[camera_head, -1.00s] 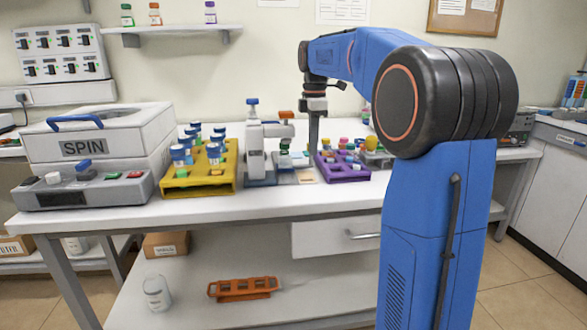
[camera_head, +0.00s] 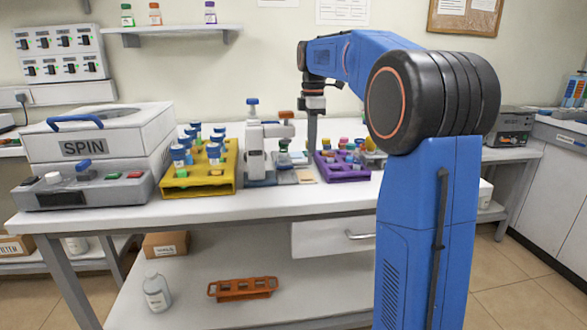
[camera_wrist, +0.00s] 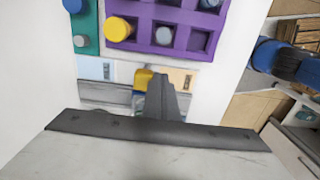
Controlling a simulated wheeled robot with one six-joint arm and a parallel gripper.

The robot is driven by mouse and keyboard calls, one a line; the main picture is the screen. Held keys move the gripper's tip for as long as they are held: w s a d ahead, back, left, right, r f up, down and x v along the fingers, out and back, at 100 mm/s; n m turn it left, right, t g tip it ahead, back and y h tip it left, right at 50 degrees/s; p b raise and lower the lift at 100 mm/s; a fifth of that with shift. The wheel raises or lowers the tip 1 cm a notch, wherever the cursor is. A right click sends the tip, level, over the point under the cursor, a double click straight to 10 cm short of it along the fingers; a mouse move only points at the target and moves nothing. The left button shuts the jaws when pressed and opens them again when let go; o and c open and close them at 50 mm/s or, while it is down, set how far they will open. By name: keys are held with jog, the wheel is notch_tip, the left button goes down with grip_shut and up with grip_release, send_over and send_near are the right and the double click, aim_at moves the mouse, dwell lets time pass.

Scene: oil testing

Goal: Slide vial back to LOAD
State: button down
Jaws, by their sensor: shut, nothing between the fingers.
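The testing device (camera_head: 255,155) stands mid-bench, a white upright with a blue-capped piece on top and an orange part (camera_head: 286,115) to its right. A small green-and-dark vial-like item (camera_head: 284,146) sits under the orange part; I cannot tell if it is the task's vial. My gripper (camera_head: 312,150) points down just right of the device, by the purple rack. In the wrist view, my gripper (camera_wrist: 165,100) is shut and empty, beside a yellow-orange topped piece (camera_wrist: 143,78) that it partly hides. A bluish plate (camera_wrist: 97,68) and tan plate (camera_wrist: 181,77) lie beyond. No LOAD mark is readable.
The purple rack (camera_head: 330,171) with several capped vials stands close right of my gripper. A yellow rack (camera_head: 198,188) of blue-capped vials is left of the device. The SPIN machine (camera_head: 100,140) fills the bench's left end. The bench's front strip is clear.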

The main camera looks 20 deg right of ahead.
jog(key=shift+w+d, duration=0.2)
jog(key=shift+w, duration=0.35)
jog(key=shift+w+d, duration=0.15)
jog(key=shift+w, duration=0.35)
jog(key=shift+s+a, duration=0.15)
jog(key=shift+s, duration=0.25)
jog(key=shift+r, duration=3.75)
jog(key=s+a+f+m+t, duration=0.1)
jog(key=s+a+f+m, duration=0.2)
jog(key=s, duration=0.4)
jog(key=s+a+f+m+t, duration=0.1)
jog(key=s+a+f+m, duration=0.15)
jog(key=s, duration=0.45)
jog(key=s+a+f+m+t, duration=0.1)
jog(key=s+a+f+m, duration=0.2)
jog(key=s, duration=0.4)
jog(key=s+a+f+m+t, duration=0.1)
jog(key=s+a+f+m, duration=0.1)
jog(key=s+f, duration=0.6)
jog(key=s+a+f+m, duration=0.3)
jog(key=s+f+m, duration=0.1)
jog(key=s+f, duration=0.5)
jog(key=shift+s+a+f+t, duration=0.2)
jog(key=shift+f+t, duration=0.2)
jog(key=shift+f, duration=0.15)
